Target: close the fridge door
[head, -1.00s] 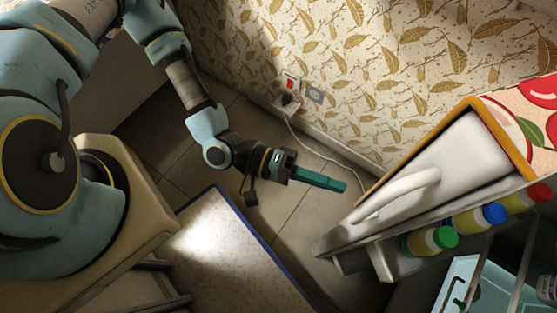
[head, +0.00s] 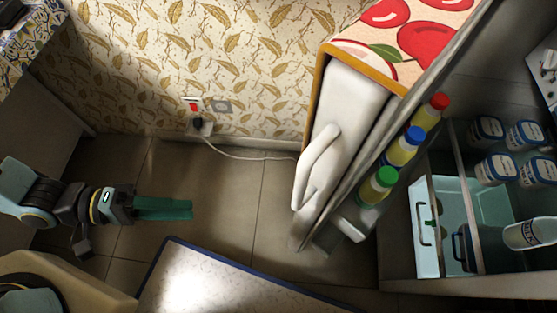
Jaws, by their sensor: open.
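The fridge door (head: 345,105) stands open in the middle right of the head view, seen from above. It has a white outer face with a pale curved handle (head: 314,166). Bottles with red, blue and green caps stand in its inner shelf. The open fridge interior (head: 470,190) is at the right, with jars and a pale blue drawer. My gripper (head: 165,208) is at the lower left, over the floor, with its green fingers pointing right. It is open and empty, well apart from the door and handle. The gap between its fingers is hard to see from here.
A speckled tabletop with a blue edge (head: 225,280) lies at the bottom, below and right of my gripper. A patterned wall (head: 200,60) with a socket (head: 203,127) and white cable is behind. Tiled floor (head: 235,190) is clear between gripper and door.

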